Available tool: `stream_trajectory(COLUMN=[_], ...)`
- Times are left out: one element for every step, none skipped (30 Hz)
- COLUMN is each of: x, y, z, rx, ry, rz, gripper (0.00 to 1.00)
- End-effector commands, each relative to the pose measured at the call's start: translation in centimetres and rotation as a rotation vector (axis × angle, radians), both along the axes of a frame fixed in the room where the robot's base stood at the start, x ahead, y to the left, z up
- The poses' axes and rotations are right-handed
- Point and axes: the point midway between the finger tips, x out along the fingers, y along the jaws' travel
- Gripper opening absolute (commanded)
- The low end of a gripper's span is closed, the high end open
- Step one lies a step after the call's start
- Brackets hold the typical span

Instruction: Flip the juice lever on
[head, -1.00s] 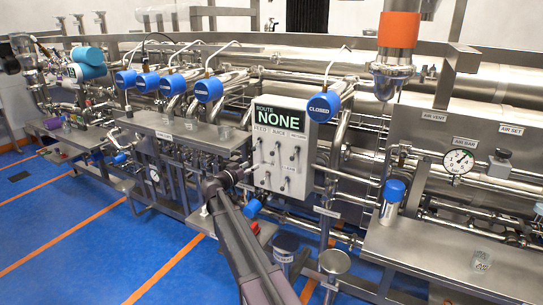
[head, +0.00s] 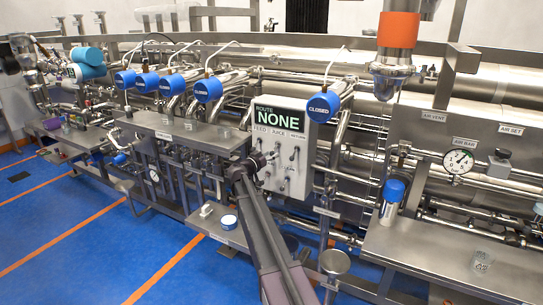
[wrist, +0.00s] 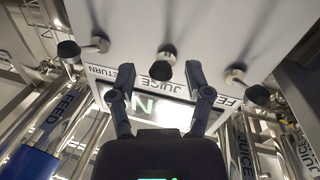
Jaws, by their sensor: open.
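The juice lever (wrist: 161,70) is a short metal stalk with a black knob, under the JUICE label (head: 278,133) on the grey route panel. In the wrist view the panel appears upside down and the lever's knob sits between my gripper's two fingertips (wrist: 156,82). My gripper (head: 268,158) is open, close in front of the panel, and partly covers the upper levers in the head view. I cannot tell whether a finger touches the knob. The green display (head: 278,117) reads ROUTE NONE.
The feed lever (wrist: 258,95) and the return lever (wrist: 68,50) stand on either side, close to my fingers. More levers (head: 284,183) sit lower on the panel. A blue valve cap (head: 322,107) marked CLOSED is at the panel's upper right. Steel shelves and pipes surround it.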

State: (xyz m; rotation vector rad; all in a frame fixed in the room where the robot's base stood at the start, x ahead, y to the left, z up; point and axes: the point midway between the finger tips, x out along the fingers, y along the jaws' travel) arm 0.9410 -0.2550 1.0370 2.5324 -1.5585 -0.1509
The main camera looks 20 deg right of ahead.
Motion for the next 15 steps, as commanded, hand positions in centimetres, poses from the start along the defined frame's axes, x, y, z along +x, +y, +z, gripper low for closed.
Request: stream_trajectory(x=[0.24,0.3,0.37,0.39,0.42,0.43,0.45,0.45,0.45,0.45,0.44,0.44,0.44,0.44,0.43], y=[-0.34,-0.49,-0.64,-0.73,-0.81,-0.88,-0.91,-0.93,-0.94,-0.93,-0.92,-0.92,-0.91,-0.91,-0.9], z=[0.0,0.0,0.0,0.0,0.0,0.0,0.0,0.0,0.0,0.0,0.0,0.0,0.0,0.0,0.0], rx=[0.0,0.0,0.0,0.0,0.0,0.0,0.0,0.0,0.0,0.0,0.0,0.0,0.0,0.0,0.0], ry=[0.0,0.0,0.0,0.0,0.0,0.0,0.0,0.0,0.0,0.0,0.0,0.0,0.0,0.0,0.0], rz=[0.0,0.0,-0.001,-0.001,-0.001,-0.001,-0.001,-0.001,0.0,0.0,0.0,0.0,0.0,0.0,0.0], gripper=[0.64,0.64,0.64,0.64,0.64,0.64,0.64,0.64,0.64,0.64,0.64,0.64,0.64,0.64,0.61])
